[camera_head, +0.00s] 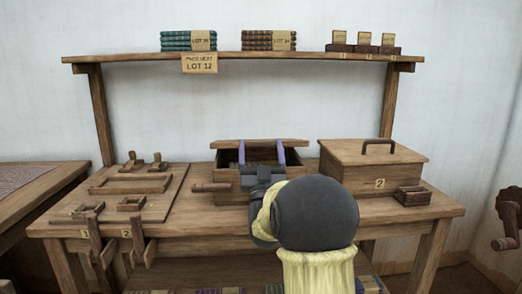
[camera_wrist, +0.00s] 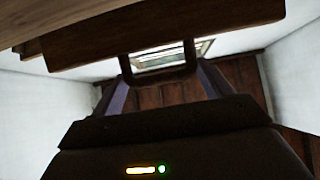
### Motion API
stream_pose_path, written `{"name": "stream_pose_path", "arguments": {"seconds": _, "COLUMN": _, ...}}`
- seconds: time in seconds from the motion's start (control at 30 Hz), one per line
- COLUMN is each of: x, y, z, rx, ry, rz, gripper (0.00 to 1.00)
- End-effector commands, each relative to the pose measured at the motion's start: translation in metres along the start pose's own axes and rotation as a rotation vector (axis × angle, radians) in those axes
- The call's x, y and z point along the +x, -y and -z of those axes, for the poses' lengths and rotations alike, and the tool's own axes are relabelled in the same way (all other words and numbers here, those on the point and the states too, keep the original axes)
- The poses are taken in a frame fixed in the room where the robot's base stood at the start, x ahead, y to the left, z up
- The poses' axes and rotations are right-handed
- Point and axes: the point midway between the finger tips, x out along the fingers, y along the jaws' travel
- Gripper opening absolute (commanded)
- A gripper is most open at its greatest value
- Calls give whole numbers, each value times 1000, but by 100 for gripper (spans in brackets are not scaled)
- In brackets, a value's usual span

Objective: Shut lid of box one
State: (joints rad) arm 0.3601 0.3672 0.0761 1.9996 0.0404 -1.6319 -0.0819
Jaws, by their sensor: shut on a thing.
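Box one (camera_head: 229,178) stands on the middle of the bench in the head view, its dark inside showing below a raised lid. The lid (camera_head: 225,143) shows as a thin brown board above the opening. In the wrist view the lid (camera_wrist: 160,32) spans the top, with a dark handle (camera_wrist: 158,72) at its edge. My gripper (camera_head: 261,148) has two purple fingers reaching up to the lid. In the wrist view my gripper (camera_wrist: 160,75) has its fingers on either side of the handle and is shut on it. My arm hides part of the box front.
A second lidded box (camera_head: 360,176), marked 2, stands close on the right, with a small box (camera_head: 412,196) before it. A wooden rod (camera_head: 208,187) sticks out left of box one. A board with wooden fixtures (camera_head: 140,190) lies left. A shelf (camera_head: 250,55) runs above.

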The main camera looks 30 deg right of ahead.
Motion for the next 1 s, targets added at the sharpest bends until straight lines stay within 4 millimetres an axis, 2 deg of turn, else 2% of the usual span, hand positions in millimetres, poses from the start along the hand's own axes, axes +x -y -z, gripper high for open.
{"name": "stream_pose_path", "arguments": {"seconds": 0.03, "x": -2, "y": -3, "z": -7, "rx": -6, "ry": 20, "rz": -5, "gripper": 37}}
{"name": "stream_pose_path", "arguments": {"seconds": 0.07, "x": -2, "y": -3, "z": -7, "rx": -6, "ry": 21, "rz": -5, "gripper": 84}}
{"name": "stream_pose_path", "arguments": {"seconds": 0.1, "x": -2, "y": -3, "z": -7, "rx": -6, "ry": 20, "rz": -5, "gripper": 87}}
{"name": "stream_pose_path", "arguments": {"seconds": 0.47, "x": -2, "y": -1, "z": -3, "rx": -3, "ry": 10, "rz": -2, "gripper": 87}}
{"name": "stream_pose_path", "arguments": {"seconds": 0.57, "x": -8, "y": -2, "z": -3, "rx": -4, "ry": 12, "rz": -3, "gripper": 87}}
{"name": "stream_pose_path", "arguments": {"seconds": 0.73, "x": -31, "y": -4, "z": -4, "rx": -8, "ry": 19, "rz": -5, "gripper": 87}}
{"name": "stream_pose_path", "arguments": {"seconds": 1.0, "x": -62, "y": -2, "z": 33, "rx": -6, "ry": 14, "rz": -4, "gripper": 87}}
